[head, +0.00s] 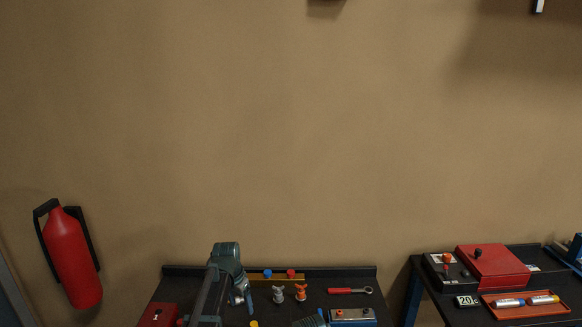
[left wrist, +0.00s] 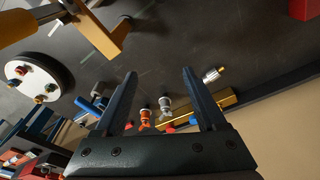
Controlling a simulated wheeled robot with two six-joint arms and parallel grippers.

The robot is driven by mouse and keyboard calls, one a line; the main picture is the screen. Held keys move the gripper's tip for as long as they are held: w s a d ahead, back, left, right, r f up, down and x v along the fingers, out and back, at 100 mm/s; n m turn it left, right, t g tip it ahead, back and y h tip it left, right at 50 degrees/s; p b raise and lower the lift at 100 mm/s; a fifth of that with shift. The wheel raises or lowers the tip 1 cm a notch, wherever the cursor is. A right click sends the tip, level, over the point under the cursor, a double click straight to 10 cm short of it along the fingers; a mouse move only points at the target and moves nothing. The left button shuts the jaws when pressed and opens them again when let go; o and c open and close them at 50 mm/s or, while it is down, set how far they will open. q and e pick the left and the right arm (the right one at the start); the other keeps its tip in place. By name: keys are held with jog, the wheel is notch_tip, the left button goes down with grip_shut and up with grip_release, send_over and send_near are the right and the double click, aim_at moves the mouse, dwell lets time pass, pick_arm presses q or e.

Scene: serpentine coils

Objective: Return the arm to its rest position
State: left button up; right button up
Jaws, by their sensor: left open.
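My left arm (head: 227,262) rises over the front left part of the dark middle bench. Its gripper (head: 242,295) is small and partly hidden by the arm in the head view. In the left wrist view the two dark fingers of the left gripper (left wrist: 158,75) are spread wide with nothing between their tips. Past the fingers lie a grey fitting (head: 278,294) and an orange fitting (head: 300,292), apart from the gripper. My right gripper does not show in either view.
The bench's back holds a brass-coloured bar (head: 281,280) with blue and red knobs. A red-handled wrench (head: 350,291), a grey-blue box (head: 353,317) and a red box (head: 158,315) are around. A second bench (head: 445,306) stands right. A fire extinguisher (head: 73,262) hangs left.

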pick_arm(q)
jog(key=s+a+n, duration=0.1)
jog(key=s+n, duration=0.4)
jog(key=s, duration=1.7)
jog(key=s+d+f+m+g+y+b, duration=0.1)
jog(key=s+d+f+b, duration=0.2)
jog(key=d, duration=0.2)
jog(key=s+d+f+m+y+b, duration=0.1)
jog(key=s+d+f+m+b, duration=0.1)
jog(key=d+f+b, duration=0.2)
jog(key=shift+s+d+f+g, duration=0.3)
jog(key=shift+s+d+g, duration=0.1)
jog(key=shift+d, duration=0.55)
